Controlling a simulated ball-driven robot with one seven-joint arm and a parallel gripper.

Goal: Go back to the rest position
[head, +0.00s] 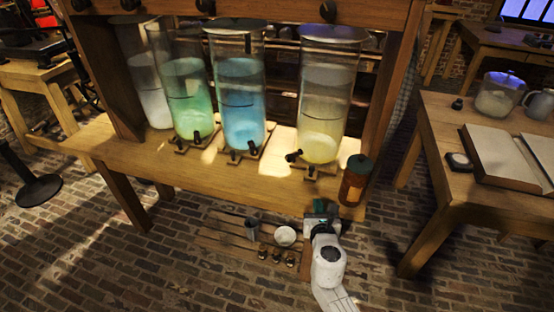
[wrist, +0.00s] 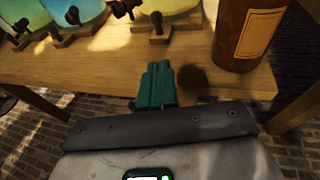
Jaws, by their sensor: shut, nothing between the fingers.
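My gripper (head: 318,211) is in front of the wooden bench's front edge, below the right-hand part of the bench, in the head view. Its green fingers (wrist: 157,84) are together and empty in the wrist view, with the bench top (wrist: 110,68) just beyond them. A brown bottle with an orange label (head: 355,180) stands on the bench close to the right of my gripper; it also shows large in the wrist view (wrist: 247,30). My arm comes in from the bottom of the head view.
Several tall glass jars, including green (head: 188,95), blue (head: 238,90) and yellow (head: 324,95), stand on the bench with taps at their bases. A low slatted shelf (head: 225,237) below holds a white bowl (head: 285,236) and a cup. A side table (head: 440,130) stands at right. Brick floor is open at front left.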

